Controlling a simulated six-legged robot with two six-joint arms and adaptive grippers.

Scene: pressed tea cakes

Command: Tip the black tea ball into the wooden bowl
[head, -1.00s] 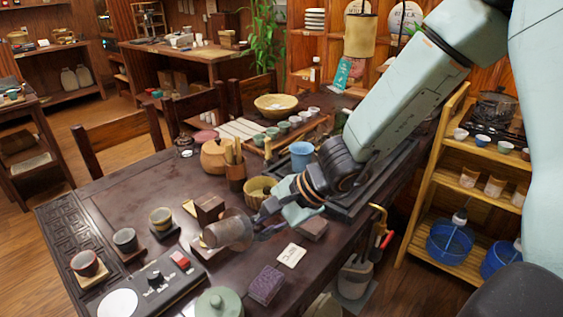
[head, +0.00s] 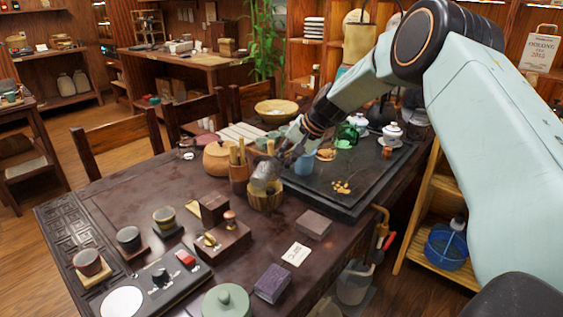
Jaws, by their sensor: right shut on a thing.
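My right gripper (head: 284,157) is shut on a grey, glassy cup (head: 264,174). The cup is tilted, with its lower end over or at the mouth of a ribbed yellow-brown wooden bowl (head: 265,199). I cannot tell whether cup and bowl touch. The black tea ball does not show; the cup's inside and the bowl's inside are hidden from this angle. A wider pale wooden bowl (head: 277,107) stands farther back on the table. My left gripper is not in view.
Close left of the ribbed bowl stand a holder with wooden tools (head: 238,178) and a round tan pot (head: 217,158). A blue cup (head: 304,164) and a dark tray (head: 362,178) lie to the right. The front table has a purple box (head: 272,284) and a green lidded jar (head: 227,301).

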